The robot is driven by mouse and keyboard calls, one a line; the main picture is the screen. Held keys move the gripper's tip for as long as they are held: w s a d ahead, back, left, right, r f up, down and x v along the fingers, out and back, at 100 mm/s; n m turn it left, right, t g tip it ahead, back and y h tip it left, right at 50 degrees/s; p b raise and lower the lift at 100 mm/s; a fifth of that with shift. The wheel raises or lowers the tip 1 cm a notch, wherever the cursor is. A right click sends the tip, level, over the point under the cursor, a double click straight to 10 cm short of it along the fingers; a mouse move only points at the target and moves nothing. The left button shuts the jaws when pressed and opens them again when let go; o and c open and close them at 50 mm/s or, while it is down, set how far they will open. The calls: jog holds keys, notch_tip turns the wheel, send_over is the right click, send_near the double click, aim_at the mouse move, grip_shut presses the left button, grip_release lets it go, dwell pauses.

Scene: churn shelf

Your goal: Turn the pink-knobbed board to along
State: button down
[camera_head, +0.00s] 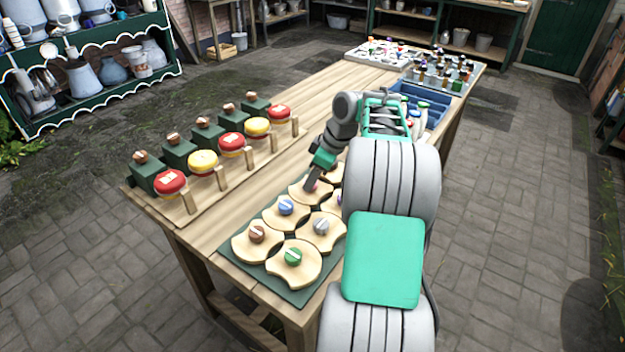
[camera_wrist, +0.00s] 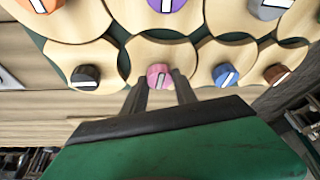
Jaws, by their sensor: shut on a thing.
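The pink-knobbed board is a pale wooden piece with concave cut-outs (camera_head: 298,194); it also shows in the wrist view (camera_wrist: 160,52). Its pink knob (camera_wrist: 158,73) carries a white bar mark and sits between my fingers. My gripper (camera_wrist: 163,86) is shut on the pink knob. In the head view my gripper (camera_head: 312,184) comes down onto the board from the right, and the knob is mostly hidden behind the fingers.
Neighbouring boards carry a blue knob (camera_head: 286,207), a brown knob (camera_head: 256,234), a green knob (camera_head: 292,256) and a grey knob (camera_head: 321,226), close around on a green mat (camera_head: 232,258). Several red and yellow round pieces stand left. A blue crate (camera_head: 436,107) stands behind.

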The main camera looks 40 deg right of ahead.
jog(key=m+b, duration=0.1)
jog(key=m, duration=0.1)
jog(key=m+h+b, duration=0.1)
jog(key=m, duration=0.1)
jog(key=shift+a+f+t+h+b, duration=0.2)
jog(key=shift+t+h+b, duration=0.1)
jog(key=shift+t, duration=0.1)
jog(key=m+b, duration=0.1)
jog(key=m, duration=0.1)
jog(key=m+h, duration=0.1)
jog(key=m, duration=0.1)
jog(key=shift+a+r+m+h+b, duration=0.1)
jog(key=shift+m+h+b, duration=0.2)
jog(key=shift+m+b, duration=0.1)
jog(key=m+h, duration=0.1)
jog(key=m, duration=0.3)
jog(key=shift+a+r+m+g+h, duration=0.1)
jog(key=shift+a+m+g+h, duration=0.05)
jog(key=shift+m+g+h, duration=0.55)
jog(key=shift+m+h, duration=0.1)
jog(key=shift+m, duration=1)
jog(key=c, duration=1)
grip_release()
